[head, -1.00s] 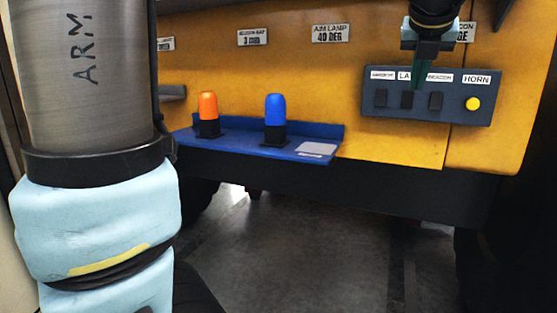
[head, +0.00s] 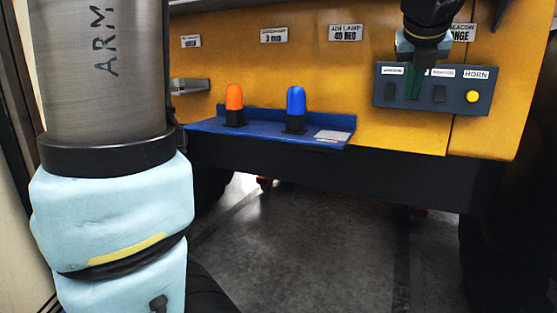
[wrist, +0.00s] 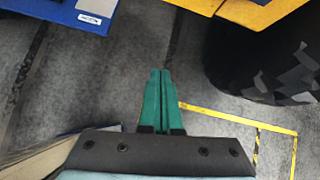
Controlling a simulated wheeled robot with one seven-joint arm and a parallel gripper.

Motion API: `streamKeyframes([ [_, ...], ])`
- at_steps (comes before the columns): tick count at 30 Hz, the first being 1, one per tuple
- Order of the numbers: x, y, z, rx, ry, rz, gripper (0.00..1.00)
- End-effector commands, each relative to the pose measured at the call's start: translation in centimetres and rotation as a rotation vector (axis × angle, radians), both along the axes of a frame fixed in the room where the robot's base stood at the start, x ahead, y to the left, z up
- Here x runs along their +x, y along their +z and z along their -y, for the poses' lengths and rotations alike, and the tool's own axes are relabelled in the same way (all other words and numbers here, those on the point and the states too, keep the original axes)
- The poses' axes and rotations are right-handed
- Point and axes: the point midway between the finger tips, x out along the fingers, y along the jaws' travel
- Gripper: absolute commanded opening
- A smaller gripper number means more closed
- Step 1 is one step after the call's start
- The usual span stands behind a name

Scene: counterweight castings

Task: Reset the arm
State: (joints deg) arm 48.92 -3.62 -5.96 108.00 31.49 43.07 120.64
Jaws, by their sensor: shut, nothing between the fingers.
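My gripper (head: 416,80) shows in the head view at the upper right, in front of the dark switch panel (head: 385,104), and hides part of it. In the wrist view its two green fingers (wrist: 158,100) are together with nothing between them, above the floor. I cannot tell from the head view how far the fingertips are from the panel. My arm also fills the left side of the head view.
A yellow machine body (head: 225,60) spans the back. A blue shelf (head: 265,137) holds an orange lamp (head: 234,97) and a blue lamp (head: 296,101). The panel has a yellow horn button (head: 472,97). Grey floor (head: 300,220) lies open below.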

Motion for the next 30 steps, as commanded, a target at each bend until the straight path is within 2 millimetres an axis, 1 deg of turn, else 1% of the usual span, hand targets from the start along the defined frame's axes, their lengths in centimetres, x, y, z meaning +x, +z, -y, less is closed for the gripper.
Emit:
streamKeyframes([
  [5,1.3,-2.7,-2.4,-0.081,0.169,-0.086,0.00],
  [8,2.0,-4.6,-4.1,-0.147,0.299,-0.146,0.00],
  [11,2.6,-6.8,-6.3,-0.223,0.461,-0.214,0.00],
  [14,3.2,-9.6,-9.2,-0.321,0.673,-0.293,0.00],
  [17,3.5,-13.1,-13.1,-0.450,0.969,-0.383,0.00],
  [18,3.5,-14.6,-14.9,-0.513,1.111,-0.418,0.00],
  [20,3.2,-16.9,-17.6,-0.609,1.333,-0.464,0.00],
  [21,2.8,-18.3,-19.3,-0.675,1.483,-0.489,0.00],
  [23,2.1,-20.4,-21.9,-0.773,1.712,-0.518,0.00],
  [24,1.4,-21.7,-23.6,-0.838,1.866,-0.528,0.00],
  [26,0.3,-23.5,-25.8,-0.934,2.093,-0.534,0.00],
  [27,-0.4,-24.5,-27.2,-0.996,2.235,-0.531,0.00],
  [30,-2.3,-26.6,-29.9,-1.131,2.545,-0.500,0.00],
])
